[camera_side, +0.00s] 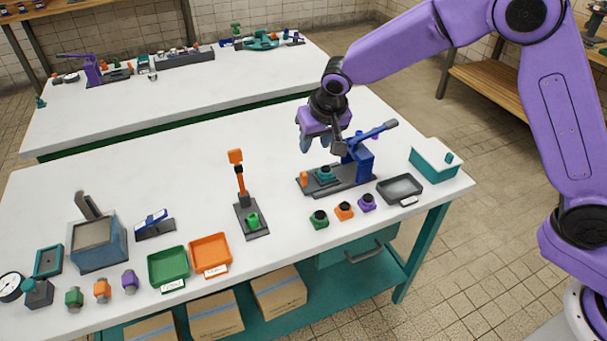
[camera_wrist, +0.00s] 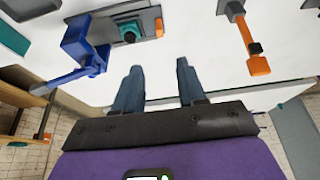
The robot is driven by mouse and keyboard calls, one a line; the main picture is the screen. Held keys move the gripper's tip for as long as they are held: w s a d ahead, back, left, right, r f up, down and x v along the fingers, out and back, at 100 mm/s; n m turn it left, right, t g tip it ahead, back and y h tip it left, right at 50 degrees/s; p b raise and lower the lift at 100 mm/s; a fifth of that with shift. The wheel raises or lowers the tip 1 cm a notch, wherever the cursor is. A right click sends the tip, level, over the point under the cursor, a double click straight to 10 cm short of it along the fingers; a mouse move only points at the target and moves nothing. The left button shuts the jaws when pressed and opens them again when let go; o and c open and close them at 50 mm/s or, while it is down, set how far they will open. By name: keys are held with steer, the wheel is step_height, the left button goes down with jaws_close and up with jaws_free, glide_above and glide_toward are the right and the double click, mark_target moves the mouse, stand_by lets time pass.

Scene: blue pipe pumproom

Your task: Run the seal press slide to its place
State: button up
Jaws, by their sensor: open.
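The seal press has a blue column (camera_side: 361,163) with a long blue lever (camera_side: 375,131), standing on a dark base (camera_side: 352,187). A teal block (camera_side: 325,174), which looks like the slide, sits on the base near an orange end piece (camera_side: 303,178). The wrist view shows the blue column (camera_wrist: 75,45), the teal block (camera_wrist: 127,34) and the orange piece (camera_wrist: 159,27) at the top. My gripper (camera_side: 320,145) is open and empty, above and behind the press. Its two blue-grey fingers (camera_wrist: 157,82) are apart, with bare white table beyond them.
Green, orange and purple pieces (camera_side: 344,211) stand in front of the press. A dark tray (camera_side: 400,188) and a teal box (camera_side: 434,161) are at right. An upright orange-topped device (camera_side: 240,180) stands left. The table (camera_side: 190,210) behind the press is clear.

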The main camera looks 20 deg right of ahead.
mark_target(304, 174)
steer(key=x, duration=1.7)
steer(key=shift+f, duration=0.1)
